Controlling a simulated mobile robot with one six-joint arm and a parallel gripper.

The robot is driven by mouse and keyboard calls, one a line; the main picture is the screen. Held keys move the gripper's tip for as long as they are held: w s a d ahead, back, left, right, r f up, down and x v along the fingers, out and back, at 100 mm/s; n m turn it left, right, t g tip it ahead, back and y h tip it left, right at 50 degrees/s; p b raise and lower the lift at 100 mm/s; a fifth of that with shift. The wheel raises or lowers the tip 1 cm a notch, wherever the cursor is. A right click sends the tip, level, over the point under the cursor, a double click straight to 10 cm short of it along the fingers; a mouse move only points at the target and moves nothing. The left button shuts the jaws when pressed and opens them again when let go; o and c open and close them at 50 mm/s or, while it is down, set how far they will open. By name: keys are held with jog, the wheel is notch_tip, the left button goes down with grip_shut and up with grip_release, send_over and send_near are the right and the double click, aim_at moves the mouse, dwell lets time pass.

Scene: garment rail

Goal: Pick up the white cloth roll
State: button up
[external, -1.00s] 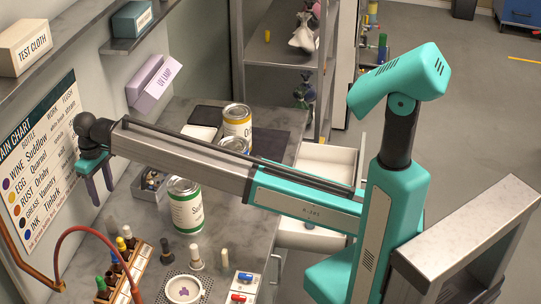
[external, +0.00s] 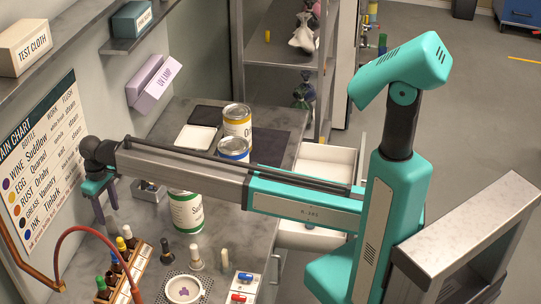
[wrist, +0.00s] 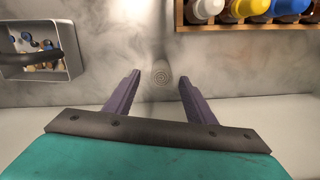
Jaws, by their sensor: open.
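A small pale round shape with spiral rings (wrist: 161,77) lies on the counter in the wrist view, between and just beyond my fingertips. It looks like the end of the white cloth roll, seen from above; its height is hard to tell. I cannot make out the roll in the external view. My gripper (external: 106,204) is open and empty, its purple fingers pointing down near the wall chart. In the wrist view my gripper (wrist: 159,82) has its fingers spread on either side of the spiral, with no visible contact.
A grey bin of small parts (wrist: 70,64) stands left in the wrist view. A wooden rack (wrist: 181,20) of capped bottles stands at upper right. In the external view, a green-labelled can (external: 187,213) stands under my arm, with a white cup (external: 184,291) nearer the front.

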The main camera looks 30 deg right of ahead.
aim_at(109, 219)
jog(key=shift+a+f+p, duration=0.15)
jog(key=shift+f+p, duration=1.15)
jog(key=shift+f, duration=1.3)
jog(key=shift+c, duration=0.3)
jog(key=c, duration=1)
